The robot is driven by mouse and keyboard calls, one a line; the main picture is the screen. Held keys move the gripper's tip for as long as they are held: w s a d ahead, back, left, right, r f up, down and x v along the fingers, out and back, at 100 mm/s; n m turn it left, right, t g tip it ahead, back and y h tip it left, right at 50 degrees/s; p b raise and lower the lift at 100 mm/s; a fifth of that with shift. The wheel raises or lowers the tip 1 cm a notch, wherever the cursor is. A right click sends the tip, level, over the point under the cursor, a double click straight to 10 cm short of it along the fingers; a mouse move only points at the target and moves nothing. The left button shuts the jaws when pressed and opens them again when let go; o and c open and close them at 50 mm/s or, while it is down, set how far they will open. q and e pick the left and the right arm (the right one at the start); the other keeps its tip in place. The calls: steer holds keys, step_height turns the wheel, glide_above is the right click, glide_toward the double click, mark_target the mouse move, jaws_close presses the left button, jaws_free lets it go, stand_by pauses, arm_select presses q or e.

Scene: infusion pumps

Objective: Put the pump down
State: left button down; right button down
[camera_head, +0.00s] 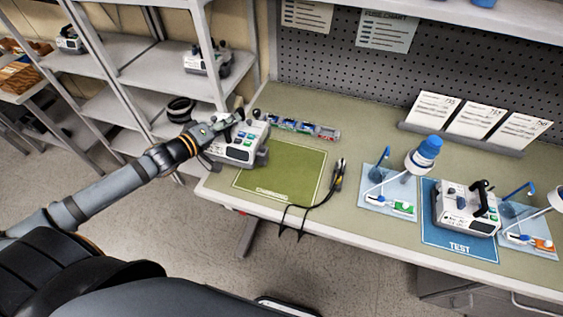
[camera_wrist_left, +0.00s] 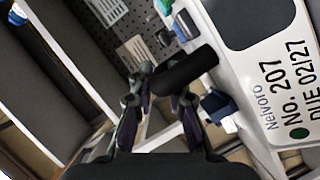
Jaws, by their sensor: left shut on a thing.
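My left gripper (camera_head: 236,118) is shut on the black handle of a white pump (camera_head: 239,149). The pump is at the left end of the bench, beside the upper left corner of a green mat (camera_head: 284,170). I cannot tell whether its base touches the bench. In the left wrist view the gripper (camera_wrist_left: 163,84) is at the dark handle, and the pump's side (camera_wrist_left: 250,95) shows a label reading No. 207, DUE 02/27. A second pump (camera_head: 465,212) stands on the blue TEST mat (camera_head: 456,247). My right gripper is out of view.
A colourful strip (camera_head: 303,128) lies behind the green mat, and a black cable (camera_head: 330,190) lies at its right edge. Shelves (camera_head: 122,59) holding other pumps stand left.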

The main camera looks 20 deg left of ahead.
mark_target(258, 132)
arm_select(q)
steer(key=d+f+b, duration=0.1)
steer(key=b, duration=0.1)
steer(key=w+d+b, duration=0.1)
steer(key=b, duration=0.2)
steer(key=d+f+b, duration=0.1)
steer(key=b, duration=0.2)
steer(key=shift+w+d+f, duration=0.2)
steer(key=shift+d+f, duration=0.1)
steer(key=shift+f, duration=0.05)
steer(key=d+b, duration=0.2)
steer(key=w+d+b, duration=0.1)
steer(key=shift+f, duration=0.25)
steer(key=shift+w+d, duration=0.15)
steer(key=shift+d, duration=0.1)
steer(key=w+d+f, duration=0.2)
steer(key=d+f, duration=0.3)
steer(key=f, duration=0.4)
steer(key=shift+d+f, duration=0.2)
steer(key=shift+d, duration=0.15)
